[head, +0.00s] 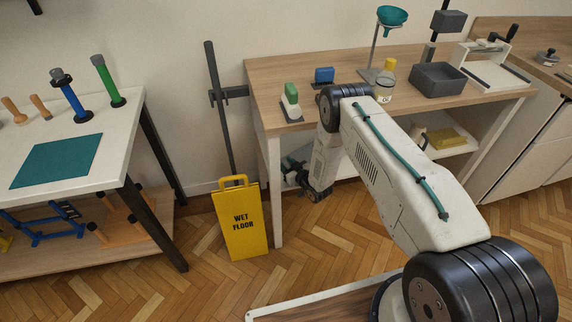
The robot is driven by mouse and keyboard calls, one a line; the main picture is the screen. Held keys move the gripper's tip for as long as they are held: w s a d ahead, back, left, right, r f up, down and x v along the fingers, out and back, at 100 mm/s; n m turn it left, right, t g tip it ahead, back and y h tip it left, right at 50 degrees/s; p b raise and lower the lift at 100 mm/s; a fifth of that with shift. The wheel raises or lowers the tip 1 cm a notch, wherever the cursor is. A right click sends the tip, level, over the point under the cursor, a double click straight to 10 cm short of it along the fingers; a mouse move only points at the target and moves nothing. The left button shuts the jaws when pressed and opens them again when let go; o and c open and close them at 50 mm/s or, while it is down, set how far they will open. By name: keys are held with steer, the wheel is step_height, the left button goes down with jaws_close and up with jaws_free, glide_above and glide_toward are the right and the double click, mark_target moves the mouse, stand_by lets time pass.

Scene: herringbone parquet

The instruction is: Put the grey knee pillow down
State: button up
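I cannot make out a grey knee pillow for certain in the head view. My gripper (293,171) is low in front of the wooden-topped bench (270,70), beside its near left leg. It is small, dark and partly covered by my own wrist. The frame does not show whether its fingers are open or shut, or whether anything is between them.
A yellow wet-floor sign (241,222) stands left of the bench leg, near a dark upright pole (219,120). A white table (125,145) with a teal mat (57,161) is at left. A dark grey bin (438,79) stands on the bench.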

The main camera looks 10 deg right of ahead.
steer(key=shift+r, duration=0.1)
steer(key=v, duration=1.2)
